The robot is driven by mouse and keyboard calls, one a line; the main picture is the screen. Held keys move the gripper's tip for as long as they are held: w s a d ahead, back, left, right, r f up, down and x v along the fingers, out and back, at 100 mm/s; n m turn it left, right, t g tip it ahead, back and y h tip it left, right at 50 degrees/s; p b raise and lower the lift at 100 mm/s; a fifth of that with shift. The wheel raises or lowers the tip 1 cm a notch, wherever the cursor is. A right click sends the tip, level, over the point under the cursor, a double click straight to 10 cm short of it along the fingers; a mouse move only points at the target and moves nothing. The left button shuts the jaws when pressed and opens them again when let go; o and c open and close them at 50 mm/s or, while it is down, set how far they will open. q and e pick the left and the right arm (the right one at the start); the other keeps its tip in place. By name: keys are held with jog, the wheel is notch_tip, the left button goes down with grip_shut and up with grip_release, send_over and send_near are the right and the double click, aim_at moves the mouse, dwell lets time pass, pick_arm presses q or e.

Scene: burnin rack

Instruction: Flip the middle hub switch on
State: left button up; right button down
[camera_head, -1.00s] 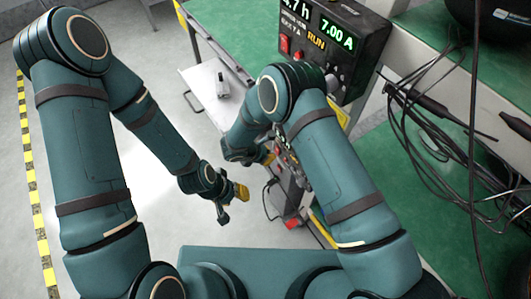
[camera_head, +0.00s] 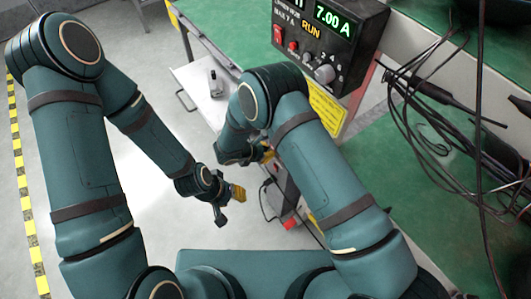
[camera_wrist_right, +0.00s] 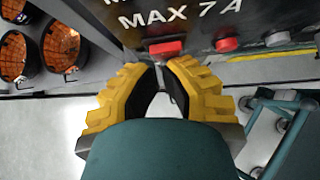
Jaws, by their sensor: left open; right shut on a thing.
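The dark control box (camera_head: 345,42) at the top of the head view shows "7.00 A" and "RUN". It has a red rocker switch (camera_head: 278,35), a second red control and grey knobs. In the right wrist view the red switch (camera_wrist_right: 165,48) sits just past the yellow fingertips of my right gripper (camera_wrist_right: 163,78). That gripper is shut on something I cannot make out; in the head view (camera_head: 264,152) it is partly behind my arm. My left gripper (camera_head: 228,204) is open and empty in the lower middle. I cannot identify a middle hub switch.
A white shelf (camera_head: 200,92) with a small grey item (camera_head: 215,82) stands left of the box. Black cables (camera_head: 425,120) hang over the green surface (camera_head: 385,170) at right. Orange lamps (camera_wrist_right: 14,55) line the left of the wrist view. Floor at left is clear.

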pick_arm(q)
jog(key=shift+r, duration=0.15)
pick_arm(e)
jog(key=shift+r, duration=0.15)
pick_arm(q)
jog(key=shift+r+p, duration=0.25)
jog(key=shift+p, duration=0.1)
pick_arm(e)
jog(key=shift+r, duration=0.7)
pick_arm(q)
jog(key=shift+s, duration=0.15)
